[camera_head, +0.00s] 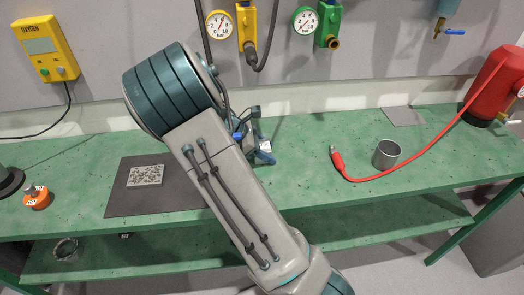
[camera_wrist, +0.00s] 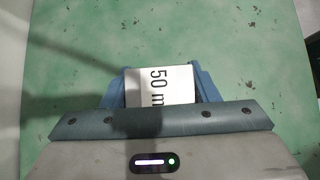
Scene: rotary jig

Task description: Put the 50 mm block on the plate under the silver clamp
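In the wrist view the block (camera_wrist: 161,88) has a white face with the printed text "50 m", the rest cut off by my gripper. My gripper (camera_wrist: 160,78) has one blue finger against each side of the block and appears shut on it. Green tabletop lies beyond the block; its height above the table is unclear.
A dark mat (camera_head: 125,200) with a speckled rectangle (camera_head: 145,176) lies left of my arm. An orange object (camera_head: 36,198) stands farther left. Right are a metal cup (camera_head: 387,153), a red hose (camera_head: 420,160) and a red cylinder (camera_head: 490,88).

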